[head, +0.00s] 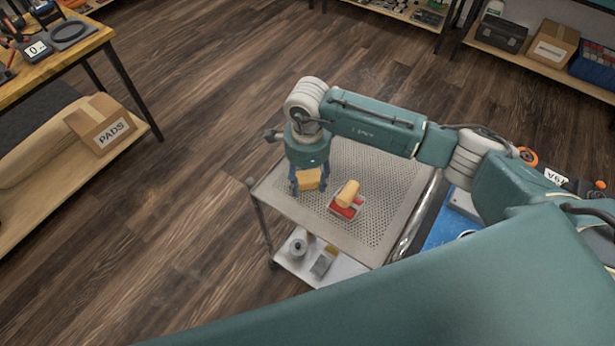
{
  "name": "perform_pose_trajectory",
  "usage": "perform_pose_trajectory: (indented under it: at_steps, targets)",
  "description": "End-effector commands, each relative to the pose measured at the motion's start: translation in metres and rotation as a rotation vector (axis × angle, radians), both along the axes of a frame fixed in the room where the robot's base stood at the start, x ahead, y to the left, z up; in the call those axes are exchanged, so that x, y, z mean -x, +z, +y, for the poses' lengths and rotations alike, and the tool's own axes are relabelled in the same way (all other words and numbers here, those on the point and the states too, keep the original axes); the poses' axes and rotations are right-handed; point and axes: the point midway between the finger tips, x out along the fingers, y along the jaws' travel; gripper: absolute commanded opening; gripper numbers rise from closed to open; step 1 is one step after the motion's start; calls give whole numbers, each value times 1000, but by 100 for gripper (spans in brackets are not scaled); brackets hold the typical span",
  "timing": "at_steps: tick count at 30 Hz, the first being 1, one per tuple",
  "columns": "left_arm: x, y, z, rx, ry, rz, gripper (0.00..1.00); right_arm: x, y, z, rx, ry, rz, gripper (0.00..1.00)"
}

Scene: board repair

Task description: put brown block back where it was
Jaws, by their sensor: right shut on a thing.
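My right gripper (307,186) points down over the left part of a perforated metal cart top (375,170). It is shut on a yellowish-brown block (309,180), held between its fingers. Whether the block touches the cart top or hangs just above it, I cannot tell. To its right, a tan rounded block (348,193) lies tilted on a red and grey item (344,208) on the cart top. My left gripper is not in view.
The cart's lower shelf holds a grey roll (298,246) and a brush-like item (324,262). A blue mat (450,229) lies right of the cart. A workbench (75,50) stands at the far left. The cart top behind the blocks is clear.

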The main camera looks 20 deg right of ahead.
Motion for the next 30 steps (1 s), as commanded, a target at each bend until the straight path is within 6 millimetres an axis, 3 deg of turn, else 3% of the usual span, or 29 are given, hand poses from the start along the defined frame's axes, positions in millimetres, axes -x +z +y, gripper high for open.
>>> perform_pose_trajectory:
  at_steps: [10, 11, 14, 23, 27, 30]
  targets:
    - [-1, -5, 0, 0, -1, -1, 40, -1, -4, 0, -1, 0, -2, 29]
    - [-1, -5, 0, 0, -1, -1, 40, -1, -4, 0, -1, 0, -2, 52]
    - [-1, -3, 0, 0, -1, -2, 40, -1, -3, 0, -1, 0, -2, 68]
    - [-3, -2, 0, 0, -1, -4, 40, -1, -1, 0, -1, -1, -2, 68]
    - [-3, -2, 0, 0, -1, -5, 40, -2, 8, 0, -1, 0, -5, 68]
    - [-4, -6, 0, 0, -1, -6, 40, -3, 25, 0, -2, 0, -8, 68]
